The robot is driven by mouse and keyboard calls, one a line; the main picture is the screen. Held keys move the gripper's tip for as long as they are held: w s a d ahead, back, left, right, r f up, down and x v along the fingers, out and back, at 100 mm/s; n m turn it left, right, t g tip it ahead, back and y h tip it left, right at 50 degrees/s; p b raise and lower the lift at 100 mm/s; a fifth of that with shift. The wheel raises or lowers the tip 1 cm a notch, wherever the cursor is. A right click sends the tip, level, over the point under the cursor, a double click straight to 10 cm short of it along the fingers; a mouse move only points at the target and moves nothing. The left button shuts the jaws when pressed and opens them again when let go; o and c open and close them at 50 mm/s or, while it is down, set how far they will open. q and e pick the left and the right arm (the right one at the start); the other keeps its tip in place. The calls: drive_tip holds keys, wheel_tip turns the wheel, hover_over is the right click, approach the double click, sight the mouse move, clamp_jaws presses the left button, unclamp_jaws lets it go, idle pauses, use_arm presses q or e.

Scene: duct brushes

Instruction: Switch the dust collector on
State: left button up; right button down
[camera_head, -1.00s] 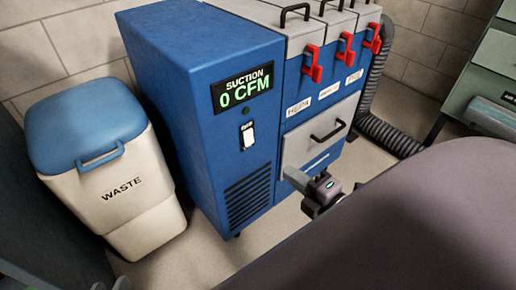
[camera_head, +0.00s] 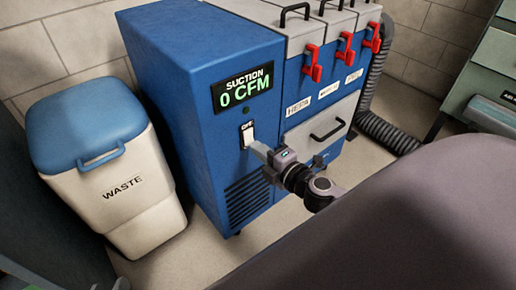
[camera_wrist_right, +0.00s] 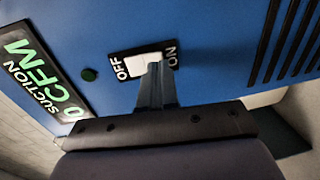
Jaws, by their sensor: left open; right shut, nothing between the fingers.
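The blue dust collector (camera_head: 190,80) shows "SUCTION 0 CFM" on its display (camera_head: 242,88). Below it is a white rocker switch (camera_head: 247,134), labelled OFF at its upper end; it also shows in the right wrist view (camera_wrist_right: 138,62), with OFF at left and ON at right. My right gripper (camera_head: 256,149) is shut and empty, its fingertips at the lower, ON end of the switch. The fingers (camera_wrist_right: 156,70) hide part of that end; I cannot tell whether they touch it. Only small dark parts of my left gripper (camera_head: 110,284) show at the bottom edge.
A white waste bin (camera_head: 125,205) with a blue lid stands left of the collector. Filter drawers with red latches (camera_head: 312,62) and a drawer handle (camera_head: 327,130) are to the right. A corrugated hose (camera_head: 385,130) runs beside them. Vent slots (camera_head: 247,195) lie below the switch.

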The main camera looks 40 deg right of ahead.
drive_tip(key=shift+w+f, duration=0.1)
drive_tip(key=shift+w, duration=0.35)
